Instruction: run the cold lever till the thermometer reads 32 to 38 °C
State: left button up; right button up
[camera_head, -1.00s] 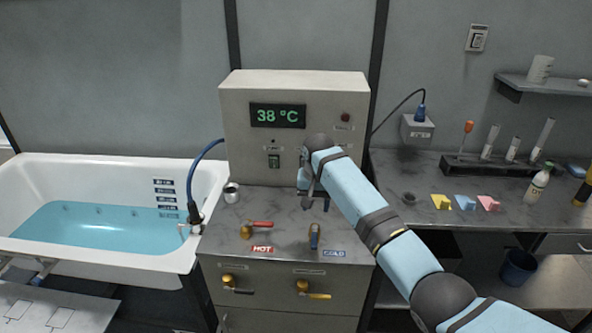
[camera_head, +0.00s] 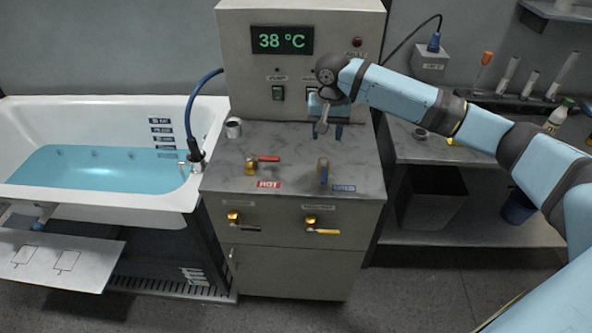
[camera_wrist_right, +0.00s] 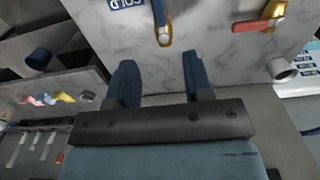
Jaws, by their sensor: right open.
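The thermometer display (camera_head: 282,40) on the grey control box reads 38 °C. The blue cold lever (camera_head: 323,173) stands on the counter by the COLD label (camera_head: 344,188), its handle pointing front to back. It also shows in the wrist view (camera_wrist_right: 162,28). The red hot lever (camera_head: 264,160) lies crosswise at its left, by the HOT label (camera_head: 268,184); it also shows in the wrist view (camera_wrist_right: 258,25). My right gripper (camera_head: 325,131) is open and empty, behind the cold lever and apart from it. In the wrist view its two fingers (camera_wrist_right: 160,82) are spread. My left gripper is out of view.
The control box (camera_head: 245,80) stands behind my right gripper. A small metal cup (camera_head: 233,128) is at the counter's left. The water-filled bathtub (camera_head: 60,110) is further left. Two yellow valves (camera_head: 310,222) are on the cabinet front. A side bench (camera_head: 425,150) is at the right.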

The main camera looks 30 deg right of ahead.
aim_at(324, 174)
notch_tip(324, 174, down, 14)
jog(key=shift+s+r+p, duration=0.15)
jog(key=shift+p, duration=0.2)
jog(key=shift+c, duration=0.2)
grip_shut()
